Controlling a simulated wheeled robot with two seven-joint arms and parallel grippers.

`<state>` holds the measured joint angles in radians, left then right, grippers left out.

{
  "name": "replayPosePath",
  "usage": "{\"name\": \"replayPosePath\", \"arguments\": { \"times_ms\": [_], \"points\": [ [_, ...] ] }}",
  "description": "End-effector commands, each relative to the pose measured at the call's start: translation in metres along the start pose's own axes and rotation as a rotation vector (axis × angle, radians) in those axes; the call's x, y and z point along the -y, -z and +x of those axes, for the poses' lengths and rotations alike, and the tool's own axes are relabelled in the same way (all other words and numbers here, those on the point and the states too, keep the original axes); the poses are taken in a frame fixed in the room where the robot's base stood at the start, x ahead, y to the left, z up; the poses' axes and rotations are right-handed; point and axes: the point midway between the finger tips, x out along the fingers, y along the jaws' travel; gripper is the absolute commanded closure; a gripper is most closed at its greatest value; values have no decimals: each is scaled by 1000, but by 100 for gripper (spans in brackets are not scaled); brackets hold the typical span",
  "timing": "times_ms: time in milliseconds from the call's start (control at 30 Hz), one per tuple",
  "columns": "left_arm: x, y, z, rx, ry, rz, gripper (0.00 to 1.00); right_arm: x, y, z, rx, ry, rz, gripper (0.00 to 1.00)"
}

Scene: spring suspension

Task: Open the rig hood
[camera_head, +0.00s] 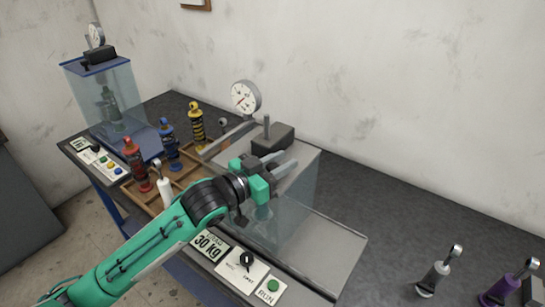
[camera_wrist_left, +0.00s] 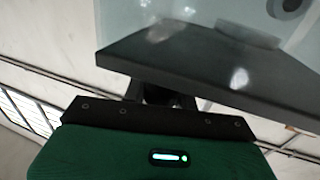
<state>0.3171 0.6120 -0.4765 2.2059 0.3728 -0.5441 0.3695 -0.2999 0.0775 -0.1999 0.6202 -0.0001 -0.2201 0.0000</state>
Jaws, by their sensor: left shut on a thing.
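The rig hood (camera_head: 306,190) is a clear box with a pale grey top over the right-hand test rig. It appears lowered over the rig. My left gripper (camera_head: 284,164) reaches over its upper front and is shut on a part of it, likely its handle or edge. The exact grip is hidden by the gripper. In the left wrist view a dark grey slab (camera_wrist_left: 215,62) crosses in front of the fingers, with a clear panel (camera_wrist_left: 170,22) behind it. My right gripper is not in view.
A dial gauge (camera_head: 245,97) stands behind the hood. A wooden tray (camera_head: 190,172) with several coloured shock absorbers lies left. Another clear-hooded rig (camera_head: 105,95) stands far left. A control panel (camera_head: 243,260) is in front. A white absorber (camera_head: 435,278) and a purple one (camera_head: 505,288) stand right.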

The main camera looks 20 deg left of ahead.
Motion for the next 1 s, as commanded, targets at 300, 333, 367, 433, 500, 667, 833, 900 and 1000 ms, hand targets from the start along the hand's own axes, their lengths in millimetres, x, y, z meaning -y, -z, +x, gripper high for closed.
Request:
{"name": "replayPosePath", "arguments": {
  "times_ms": [300,333,367,433,500,667,833,900,1000],
  "points": [
    [-73,4,19,-2,-5,-11,100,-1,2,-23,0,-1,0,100],
    [-80,4,21,-1,-5,-11,100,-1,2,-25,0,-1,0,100],
    [-86,3,22,0,-5,-11,100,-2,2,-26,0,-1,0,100],
    [-101,4,26,-2,-4,-9,100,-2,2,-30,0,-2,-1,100],
    [-116,3,30,-1,-4,-10,100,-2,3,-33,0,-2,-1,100],
    [-141,2,37,1,-3,-7,100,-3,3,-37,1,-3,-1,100],
    [-158,2,42,-1,-2,-5,100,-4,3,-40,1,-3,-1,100],
    [-162,1,43,0,-2,-3,100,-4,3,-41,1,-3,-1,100],
    [-165,1,44,-1,-2,-2,100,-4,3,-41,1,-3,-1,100]
  ]
}}
